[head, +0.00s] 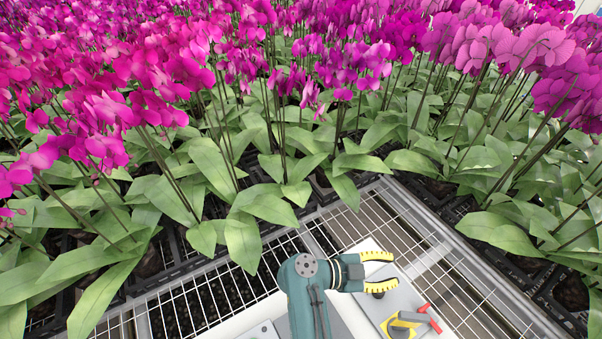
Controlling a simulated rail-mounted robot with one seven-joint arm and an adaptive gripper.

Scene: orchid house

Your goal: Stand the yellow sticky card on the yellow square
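My gripper (394,270) is in the lower middle of the head view, pointing right. Its two yellow-edged fingers are spread apart with nothing visible between them. Below and to the right of it, a small yellow shape (398,329) shows on the grey tray, partly covered by other items and cut by the lower frame edge. I cannot tell whether it is the yellow square, the sticky card or part of a tool. No upright yellow card can be made out in this view.
A red-handled tool (428,317) lies beside the yellow shape on the grey tray (374,305). Dense potted orchids (240,205) with broad leaves and magenta flowers fill the area beyond and left of my gripper. A wire-mesh bench (480,305) extends to the right.

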